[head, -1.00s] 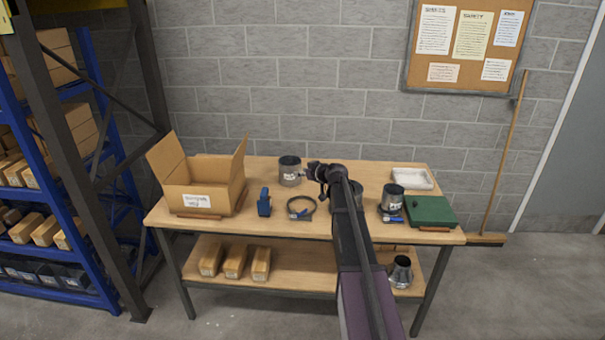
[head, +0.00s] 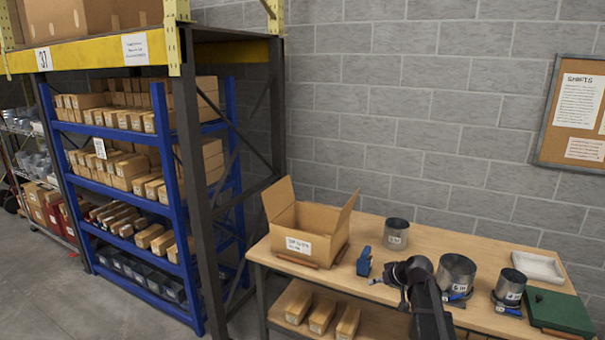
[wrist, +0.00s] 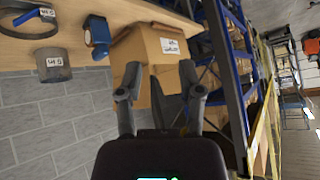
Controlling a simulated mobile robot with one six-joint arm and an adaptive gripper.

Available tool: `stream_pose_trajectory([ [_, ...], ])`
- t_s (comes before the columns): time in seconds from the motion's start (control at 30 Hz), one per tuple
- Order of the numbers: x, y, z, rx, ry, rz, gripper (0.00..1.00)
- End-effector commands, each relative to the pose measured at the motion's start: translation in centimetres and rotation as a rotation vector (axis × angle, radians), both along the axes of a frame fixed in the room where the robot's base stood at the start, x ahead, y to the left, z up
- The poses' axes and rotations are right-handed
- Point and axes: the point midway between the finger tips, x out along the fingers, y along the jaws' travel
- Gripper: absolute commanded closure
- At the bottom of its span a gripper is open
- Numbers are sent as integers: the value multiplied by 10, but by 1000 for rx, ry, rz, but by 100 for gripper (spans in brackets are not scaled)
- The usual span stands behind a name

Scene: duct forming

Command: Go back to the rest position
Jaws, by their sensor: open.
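My gripper (head: 378,283) is raised near the front edge of the workbench (head: 440,236), with my dark arm coming up from the lower right. In the wrist view my gripper (wrist: 160,72) has its two fingers spread apart with nothing between them. An open cardboard box (wrist: 146,50) shows beyond the fingers, apart from them. The wrist picture is rolled, with the bench at the top. My arm hides part of the bench top.
The cardboard box (head: 306,232), a blue tool (head: 364,262), metal duct pieces (head: 456,274), a white tray (head: 538,267) and a green case (head: 558,312) stand on the bench. Blue shelving (head: 160,215) full of cartons is at left. Open floor (head: 60,290) lies before it.

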Motion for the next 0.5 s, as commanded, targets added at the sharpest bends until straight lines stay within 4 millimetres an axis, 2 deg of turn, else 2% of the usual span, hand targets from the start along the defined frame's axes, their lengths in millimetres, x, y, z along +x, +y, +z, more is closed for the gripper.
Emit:
stream_pose_trajectory([
  [0.03, -30, 18, -14, -12, 67, 4, 51],
  [0.2, -108, 55, -47, -78, 306, -37, 51],
  [0.4, -199, 74, -75, -204, 553, -157, 51],
  [0.5, -231, 76, -81, -262, 633, -224, 51],
])
